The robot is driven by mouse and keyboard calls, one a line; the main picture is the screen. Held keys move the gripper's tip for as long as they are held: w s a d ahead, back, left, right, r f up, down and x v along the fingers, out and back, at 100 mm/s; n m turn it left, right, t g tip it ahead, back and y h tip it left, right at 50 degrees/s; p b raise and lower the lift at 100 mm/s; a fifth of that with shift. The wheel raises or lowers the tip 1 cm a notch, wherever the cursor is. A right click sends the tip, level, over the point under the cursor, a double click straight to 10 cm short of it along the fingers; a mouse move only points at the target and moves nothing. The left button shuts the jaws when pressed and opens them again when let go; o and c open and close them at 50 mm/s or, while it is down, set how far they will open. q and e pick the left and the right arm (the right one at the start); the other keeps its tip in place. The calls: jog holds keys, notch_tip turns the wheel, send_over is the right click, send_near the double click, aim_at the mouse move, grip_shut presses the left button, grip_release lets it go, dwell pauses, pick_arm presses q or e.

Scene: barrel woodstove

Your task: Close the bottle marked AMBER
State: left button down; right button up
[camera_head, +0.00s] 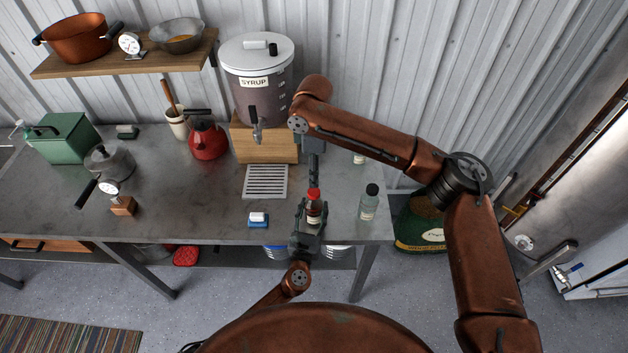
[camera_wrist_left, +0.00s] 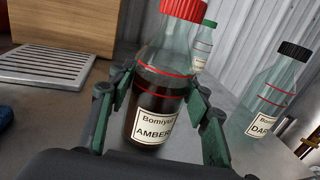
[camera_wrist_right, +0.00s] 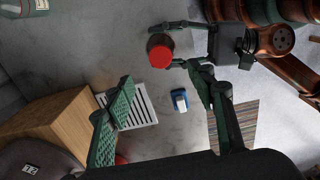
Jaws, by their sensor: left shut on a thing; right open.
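The AMBER bottle (camera_wrist_left: 157,108) holds dark syrup and stands upright at the table's front edge; it also shows in the head view (camera_head: 314,213). A red cap (camera_wrist_left: 184,9) sits on its neck; I cannot tell how tightly. The cap also shows from above in the right wrist view (camera_wrist_right: 160,57). My left gripper (camera_head: 307,232) is shut around the bottle's body, with one finger on each side (camera_wrist_left: 160,100). My right gripper (camera_head: 314,165) points down above and behind the bottle, open and empty (camera_wrist_right: 161,85), apart from the cap.
A clear bottle with a black cap and a label starting "DA" (camera_wrist_left: 268,92) stands right of AMBER. A green-capped bottle (camera_wrist_left: 203,45) stands farther back. A drip grate (camera_head: 265,182), syrup dispenser (camera_head: 262,95) and blue-and-white block (camera_head: 258,219) are nearby on the left.

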notch_tip(320, 180, up, 2)
jog(key=shift+r, duration=0.25)
pick_arm(q)
jog(key=c, duration=0.9)
grip_release()
jog(key=shift+c, duration=0.2)
jog(key=s+a, duration=0.2)
jog(key=s, duration=0.9)
jog(key=shift+s+a, duration=0.2)
jog(key=shift+s, duration=0.2)
jog(key=shift+d+f, duration=0.1)
pick_arm(e)
jog(key=shift+d+f, duration=0.1)
